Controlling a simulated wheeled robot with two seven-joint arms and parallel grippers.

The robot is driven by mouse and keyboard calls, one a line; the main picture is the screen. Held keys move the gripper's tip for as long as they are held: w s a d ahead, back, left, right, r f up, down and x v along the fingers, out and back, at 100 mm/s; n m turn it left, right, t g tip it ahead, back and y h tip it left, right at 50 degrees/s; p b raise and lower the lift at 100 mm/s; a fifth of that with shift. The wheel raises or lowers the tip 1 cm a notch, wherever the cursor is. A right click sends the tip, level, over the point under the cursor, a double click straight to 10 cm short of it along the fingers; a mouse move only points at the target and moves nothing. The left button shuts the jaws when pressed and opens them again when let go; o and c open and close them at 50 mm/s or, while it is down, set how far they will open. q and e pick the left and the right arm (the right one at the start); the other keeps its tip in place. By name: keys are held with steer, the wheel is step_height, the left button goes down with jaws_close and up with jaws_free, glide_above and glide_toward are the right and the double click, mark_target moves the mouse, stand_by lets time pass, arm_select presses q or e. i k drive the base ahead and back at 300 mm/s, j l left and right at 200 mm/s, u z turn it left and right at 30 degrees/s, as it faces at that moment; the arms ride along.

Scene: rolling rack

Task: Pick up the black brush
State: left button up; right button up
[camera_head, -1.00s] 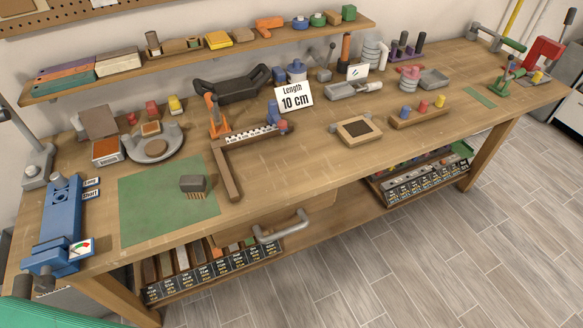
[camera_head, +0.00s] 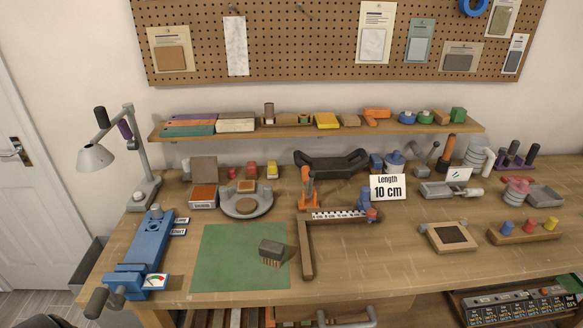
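A small brush (camera_head: 271,251) with a dark grey-black block and brown bristles stands on the right part of the green mat (camera_head: 225,268) on the workbench. Its bristles point down toward the front. A wooden L-shaped square (camera_head: 307,255) lies just to its right, apart from it. Neither of my grippers shows in the head view. A dark shape at the bottom left corner is too cut off to identify.
A blue clamp-like device (camera_head: 149,247) stands left of the mat. A grey round stand (camera_head: 246,203) is behind it. A "Length 10 cm" sign (camera_head: 388,187) and a wooden frame (camera_head: 450,236) are to the right. The mat's left and middle are clear.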

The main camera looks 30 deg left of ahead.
mark_target(271, 253)
steer(key=j+z, duration=0.1)
steer(key=j, duration=0.5)
steer(key=k+j+z, duration=0.15)
steer(key=j, duration=0.5)
steer(key=k+j+z, duration=0.1)
steer(key=j, duration=0.5)
steer(key=k+j+z, duration=0.1)
steer(key=j, duration=0.5)
steer(key=k+j+z, duration=0.15)
steer(key=j, duration=0.4)
steer(key=k+j+z, duration=0.1)
steer(key=k+j, duration=0.2)
steer(key=j, duration=0.3)
steer(key=k+j+z, duration=0.1)
steer(key=j, duration=0.45)
steer(key=k+j+z, duration=0.15)
steer(key=k+j, duration=0.2)
steer(key=j, duration=0.15)
